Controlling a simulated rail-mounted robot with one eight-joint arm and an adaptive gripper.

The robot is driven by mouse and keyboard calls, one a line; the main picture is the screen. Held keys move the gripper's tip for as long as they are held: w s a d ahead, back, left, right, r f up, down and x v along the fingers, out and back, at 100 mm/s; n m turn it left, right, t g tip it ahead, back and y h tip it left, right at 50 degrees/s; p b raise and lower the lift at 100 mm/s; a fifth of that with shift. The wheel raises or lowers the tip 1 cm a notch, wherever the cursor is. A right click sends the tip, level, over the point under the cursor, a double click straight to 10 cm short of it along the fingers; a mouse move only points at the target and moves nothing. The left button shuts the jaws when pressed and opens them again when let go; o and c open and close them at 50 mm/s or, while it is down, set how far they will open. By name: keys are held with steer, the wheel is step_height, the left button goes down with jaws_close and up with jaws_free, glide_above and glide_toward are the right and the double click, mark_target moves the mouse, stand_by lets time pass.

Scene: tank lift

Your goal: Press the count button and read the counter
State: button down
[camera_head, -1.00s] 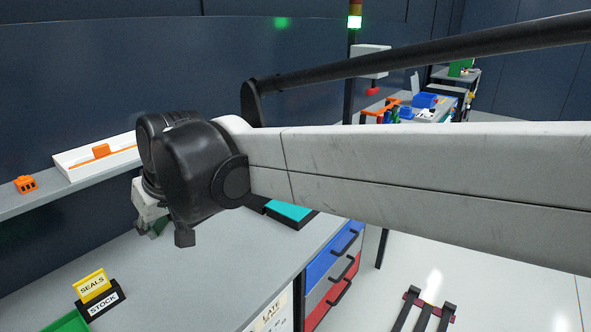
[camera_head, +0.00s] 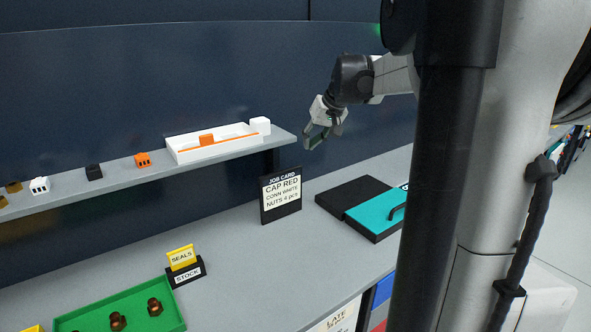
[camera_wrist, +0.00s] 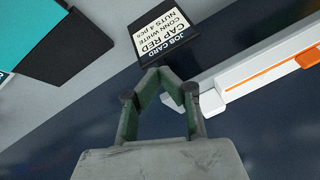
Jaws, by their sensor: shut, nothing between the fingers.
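My gripper (camera_head: 312,143) is shut and empty, in the air to the right of the shelf end in the head view. In the wrist view its green-grey fingers (camera_wrist: 160,72) come together in front of the dark wall. A white tray (camera_head: 190,155) with an orange strip and an orange block (camera_head: 206,139) lies on the shelf. A small white block (camera_head: 260,125) stands at its right end; it also shows just right of the fingers in the wrist view (camera_wrist: 211,103). I cannot tell whether it is the count button. I see no readable counter.
A job card (camera_head: 281,196) stands on the bench below the shelf (camera_head: 110,178). A black-and-teal case (camera_head: 375,222) lies right of it. A green tray (camera_head: 180,318), a seals sign (camera_head: 182,258) and small connectors (camera_head: 143,160) are at left. The middle bench is clear.

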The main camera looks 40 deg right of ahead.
steer(key=s+d+f+m, duration=0.1)
steer(key=s+d+f, duration=0.1)
steer(key=d, duration=0.8)
steer(key=s+d+f+t+p, duration=0.1)
steer(key=s+d, duration=0.1)
steer(key=d, duration=0.8)
steer(key=s+d+f+m, duration=0.1)
steer(key=s+d+f, duration=0.1)
steer(key=d, duration=0.8)
steer(key=s+d+f, duration=0.3)
steer(key=s+d, duration=0.4)
steer(key=s+d+f+m+t, duration=0.1)
steer(key=s+d+f, duration=0.3)
steer(key=s+d, duration=0.3)
steer(key=s+d+f+m+t+p, duration=0.1)
steer(key=s+d+f, duration=0.3)
steer(key=s+d, duration=0.3)
steer(key=shift+s+d+h, duration=0.2)
steer(key=shift+d+h, duration=0.1)
steer(key=shift+d, duration=0.2)
steer(key=shift+f, duration=0.1)
step_height(320, 180, down, 8)
steer(key=b, duration=0.3)
steer(key=shift+f, duration=0.3)
